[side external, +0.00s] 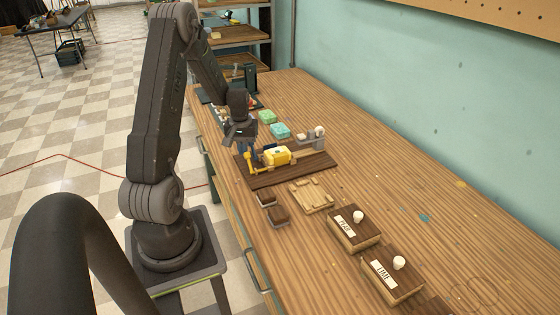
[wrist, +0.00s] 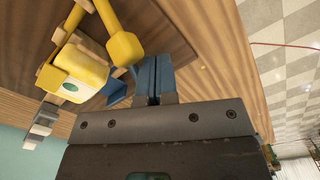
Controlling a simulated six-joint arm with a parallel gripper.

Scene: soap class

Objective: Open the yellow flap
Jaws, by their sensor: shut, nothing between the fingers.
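The yellow flap (side external: 277,156), a rounded yellow block, sits on a dark wooden board (side external: 300,174) on the bench. In the wrist view the yellow block (wrist: 80,72) is at the left, with a green spot on its face. A yellow lever with a rounded end (wrist: 124,48) stands beside it; it also shows in the side view (side external: 249,162). My gripper (side external: 244,153) is low over the board's left end, beside the lever. Its blue fingers (wrist: 154,72) are together and hold nothing. The fingertips look close to the lever's knob; I cannot tell whether they touch.
A grey and white fixture (side external: 311,138) stands at the board's far side. Green soap-like blocks (side external: 267,117) lie behind. A pale wooden tray (side external: 313,195), small dark blocks (side external: 278,215) and two labelled boxes with white knobs (side external: 354,228) stand nearer.

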